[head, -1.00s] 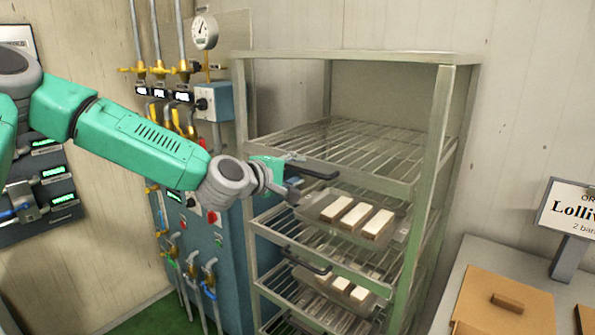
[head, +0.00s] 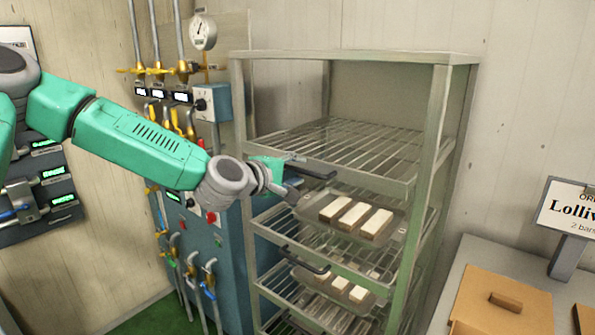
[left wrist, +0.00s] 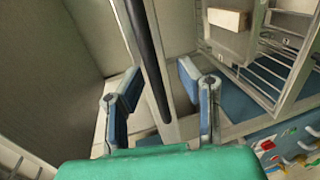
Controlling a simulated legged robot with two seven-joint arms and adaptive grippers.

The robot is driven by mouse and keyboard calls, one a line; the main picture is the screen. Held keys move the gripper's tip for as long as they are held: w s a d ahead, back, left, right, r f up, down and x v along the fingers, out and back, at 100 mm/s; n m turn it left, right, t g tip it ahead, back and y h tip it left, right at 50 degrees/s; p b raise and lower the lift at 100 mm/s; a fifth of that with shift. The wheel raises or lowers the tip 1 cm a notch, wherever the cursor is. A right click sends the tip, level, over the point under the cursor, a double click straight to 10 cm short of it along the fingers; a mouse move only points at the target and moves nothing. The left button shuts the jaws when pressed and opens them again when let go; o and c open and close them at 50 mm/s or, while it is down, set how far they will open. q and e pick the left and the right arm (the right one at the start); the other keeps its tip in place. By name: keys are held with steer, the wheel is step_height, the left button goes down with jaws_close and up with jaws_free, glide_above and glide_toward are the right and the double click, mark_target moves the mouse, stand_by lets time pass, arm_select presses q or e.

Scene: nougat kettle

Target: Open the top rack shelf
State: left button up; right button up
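The metal rack (head: 441,130) stands in the middle of the head view. Its top wire shelf (head: 345,145) sits inside the frame and has a black bar handle (head: 318,174) at its front. My left gripper (head: 298,186) is at the left end of this handle, by the rack's front left post. In the left wrist view, its two fingers (left wrist: 158,92) are spread apart. The dark handle bar (left wrist: 146,50) shows between them, and I cannot tell whether they touch it. My right gripper is not in view.
Below, a tray (head: 387,238) holds pale-topped bars, and a lower shelf has another black handle (head: 305,260). A blue cabinet (head: 236,270) with pipes and valves stands left of the rack. A counter with a brown lidded box (head: 530,300) and a sign (head: 570,210) is at right.

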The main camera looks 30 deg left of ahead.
arm_select(q)
steer(key=v, duration=0.6)
steer(key=shift+d+r, duration=0.15)
steer(key=shift+d, duration=0.2)
steer(key=shift+s, duration=0.55)
steer(key=shift+a, duration=0.25)
